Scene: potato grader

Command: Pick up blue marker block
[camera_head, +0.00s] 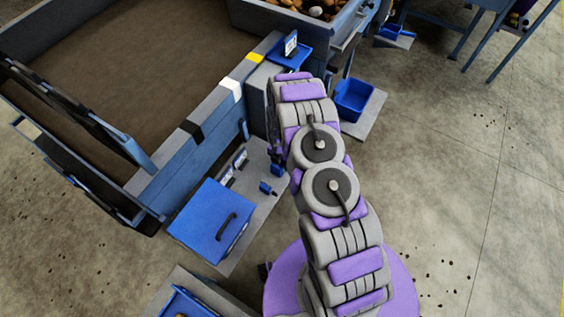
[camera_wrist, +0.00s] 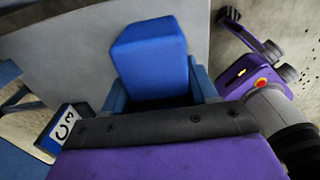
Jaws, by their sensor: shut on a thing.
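The blue marker block (camera_wrist: 155,55) fills the upper middle of the wrist view, a smooth bright-blue box with its lower end down in the gripper. My gripper (camera_wrist: 158,97) is shut on it, with blue-grey parts at both sides of its lower end. The dark bar and purple body of my gripper cover the bottom of that view. In the head view my arm hides most of my gripper, and I cannot make out the held block clearly there. Whether the block touches anything below is hidden.
A blue lidded box (camera_head: 209,222) and a small dark-blue piece (camera_head: 266,188) are on the grey plate left of my arm. The long blue-grey wall (camera_head: 208,130) bears black, white and yellow blocks. A blue bin (camera_head: 353,97) stands beyond my arm. The floor at right is mostly clear.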

